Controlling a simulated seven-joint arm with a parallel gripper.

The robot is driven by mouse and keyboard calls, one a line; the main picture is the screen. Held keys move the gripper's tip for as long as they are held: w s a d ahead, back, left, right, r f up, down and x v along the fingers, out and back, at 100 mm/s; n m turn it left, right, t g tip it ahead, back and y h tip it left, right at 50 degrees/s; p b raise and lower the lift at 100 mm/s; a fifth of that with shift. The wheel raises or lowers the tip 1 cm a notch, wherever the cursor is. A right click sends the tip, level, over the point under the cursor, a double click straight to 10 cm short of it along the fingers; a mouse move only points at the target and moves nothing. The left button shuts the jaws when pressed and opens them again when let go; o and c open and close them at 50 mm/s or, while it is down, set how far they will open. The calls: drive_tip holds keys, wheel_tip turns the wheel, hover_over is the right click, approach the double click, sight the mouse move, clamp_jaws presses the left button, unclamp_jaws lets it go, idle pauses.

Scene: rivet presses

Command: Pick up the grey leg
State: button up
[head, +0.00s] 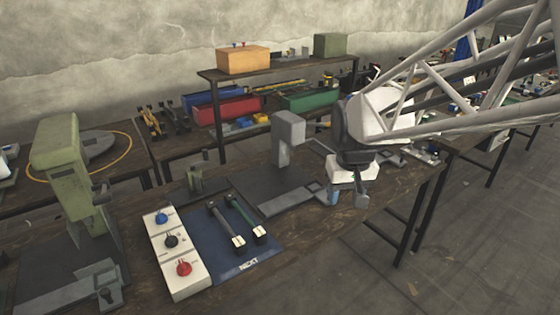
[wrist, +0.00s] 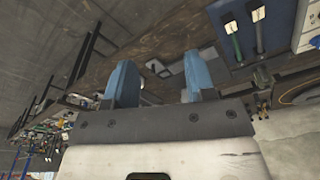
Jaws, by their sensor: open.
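The grey leg (head: 223,223) lies on the dark blue mat marked NEXT (head: 262,264), left of a similar green leg (head: 243,213). Both have pale square ends toward the mat's front. My gripper (head: 347,197) is above the bench, to the right of the mat and well apart from both legs. In the wrist view my gripper (wrist: 157,68) is open, with nothing between its blue fingers. The wrist view shows the grey leg (wrist: 258,27) and green leg (wrist: 234,38) at upper right.
A white control box (head: 172,254) with blue, black and red knobs stands left of the mat. A grey press (head: 288,140) stands behind my gripper's left side. A green press (head: 66,165) is at far left. The space above the mat is clear.

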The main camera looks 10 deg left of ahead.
drive_tip(key=w+a+f+n, duration=0.1)
drive_tip(key=w+a+f, duration=0.3)
drive_tip(key=w+a, duration=0.3)
drive_tip(key=n+g, duration=0.2)
drive_tip(key=n, duration=0.2)
hover_over(224, 222)
drive_tip(key=f, duration=1.7)
drive_tip(key=shift+d+f, duration=0.2)
drive_tip(key=shift+a+f, duration=0.1)
drive_tip(key=shift+a, duration=0.05)
drive_tip(key=shift+f, duration=1.3)
drive_tip(key=shift+f, duration=2.65)
